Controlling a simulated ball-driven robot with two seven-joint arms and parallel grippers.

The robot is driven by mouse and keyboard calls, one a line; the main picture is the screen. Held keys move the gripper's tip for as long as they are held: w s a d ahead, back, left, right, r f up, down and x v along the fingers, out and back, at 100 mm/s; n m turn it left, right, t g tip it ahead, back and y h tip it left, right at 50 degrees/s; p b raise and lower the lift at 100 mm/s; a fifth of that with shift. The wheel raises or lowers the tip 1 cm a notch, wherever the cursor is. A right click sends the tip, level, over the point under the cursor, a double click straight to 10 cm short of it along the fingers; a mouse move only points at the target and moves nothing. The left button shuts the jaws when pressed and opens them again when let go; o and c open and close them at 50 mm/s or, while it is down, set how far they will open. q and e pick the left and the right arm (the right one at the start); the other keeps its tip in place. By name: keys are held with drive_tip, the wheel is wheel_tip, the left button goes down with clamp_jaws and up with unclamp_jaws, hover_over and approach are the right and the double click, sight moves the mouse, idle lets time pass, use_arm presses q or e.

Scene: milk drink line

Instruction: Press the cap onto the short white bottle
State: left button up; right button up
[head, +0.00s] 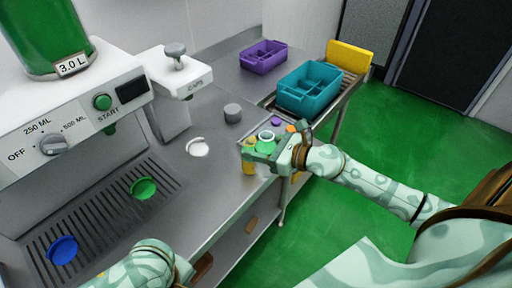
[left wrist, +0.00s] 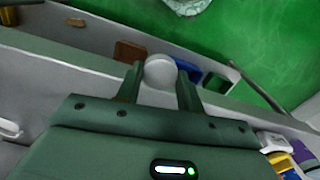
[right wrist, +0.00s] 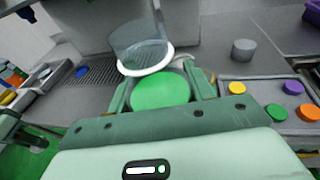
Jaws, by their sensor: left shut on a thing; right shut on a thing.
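My right gripper (head: 268,146) is over the counter's front edge and shut on a round green thing (right wrist: 160,91). From above it looks like a green cap; what is under it is hidden. My left gripper (left wrist: 160,85) is shut on a round white thing (left wrist: 159,72) near the counter edge. I see it almost end-on and cannot tell whether it is the short white bottle. In the head view only my left arm shows, at the bottom.
A clear vessel with a white base (head: 197,147) stands on the counter beyond my right gripper. A grey cylinder (head: 232,112) is behind it. Purple (head: 275,122) and orange (head: 291,128) caps lie near the right hand. Teal (head: 308,90) and purple (head: 263,57) crates stand farther back.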

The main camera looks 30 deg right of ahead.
drive_tip(key=o, duration=0.3)
drive_tip(key=c, duration=0.5)
drive_tip(key=shift+c, duration=0.2)
